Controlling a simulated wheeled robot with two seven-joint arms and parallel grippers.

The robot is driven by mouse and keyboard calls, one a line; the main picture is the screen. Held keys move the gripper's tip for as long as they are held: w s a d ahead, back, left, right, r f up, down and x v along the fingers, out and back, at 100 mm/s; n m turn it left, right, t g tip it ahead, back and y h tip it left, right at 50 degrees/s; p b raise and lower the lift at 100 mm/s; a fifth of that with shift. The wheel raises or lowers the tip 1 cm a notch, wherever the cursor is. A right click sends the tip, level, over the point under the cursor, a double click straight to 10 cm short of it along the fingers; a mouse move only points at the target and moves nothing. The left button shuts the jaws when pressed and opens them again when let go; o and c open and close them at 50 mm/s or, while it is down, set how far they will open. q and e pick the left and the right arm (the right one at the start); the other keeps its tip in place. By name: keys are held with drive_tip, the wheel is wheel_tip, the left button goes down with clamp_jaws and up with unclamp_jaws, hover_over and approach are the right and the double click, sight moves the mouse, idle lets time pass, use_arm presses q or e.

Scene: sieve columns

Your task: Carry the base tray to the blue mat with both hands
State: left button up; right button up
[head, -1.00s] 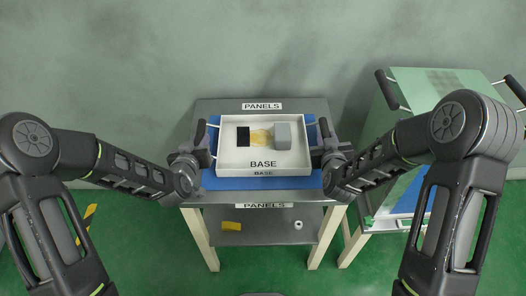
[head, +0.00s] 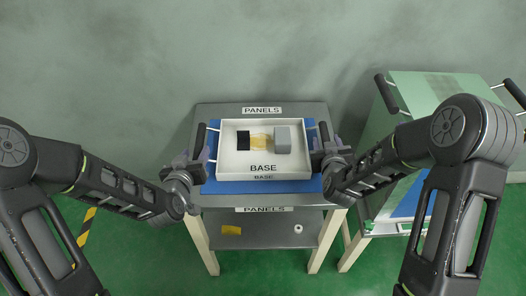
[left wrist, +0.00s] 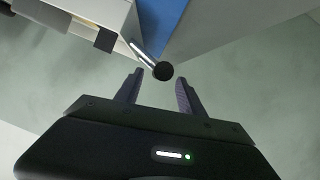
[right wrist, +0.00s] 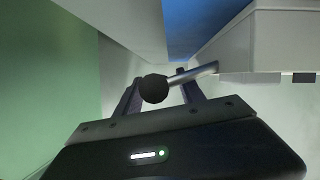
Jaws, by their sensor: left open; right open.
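The base tray (head: 264,169) is a white open box marked BASE. It sits on the blue mat (head: 222,187) on the grey table and holds a black block, a yellow piece and a grey block. A bar handle with a dark knob (left wrist: 162,71) sticks out from its left side, and a like one (right wrist: 154,88) from its right side. My left gripper (head: 203,160) is open beside the left handle; in the left wrist view the knob lies just beyond the fingertips. My right gripper (head: 318,150) is open, and its fingers (right wrist: 160,85) are around or beside the right handle.
PANELS labels mark the table's back (head: 262,110) and front. A lower shelf holds a yellow piece (head: 231,230) and a white roll (head: 298,229). A green-topped cart (head: 420,95) with dark-ended handles stands at the right. A striped floor marking lies at the left.

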use_arm(q)
drive_tip(key=shift+v, duration=0.85)
use_arm(e)
drive_tip(key=v, duration=0.7)
drive_tip(key=shift+s+r, duration=0.1)
drive_tip(key=shift+s, duration=0.15)
use_arm(q)
wheel_tip(320, 180, up, 7)
drive_tip(key=p, duration=0.4)
drive_tip(key=shift+p, duration=0.35)
use_arm(e)
drive_tip(key=shift+r, duration=2.35)
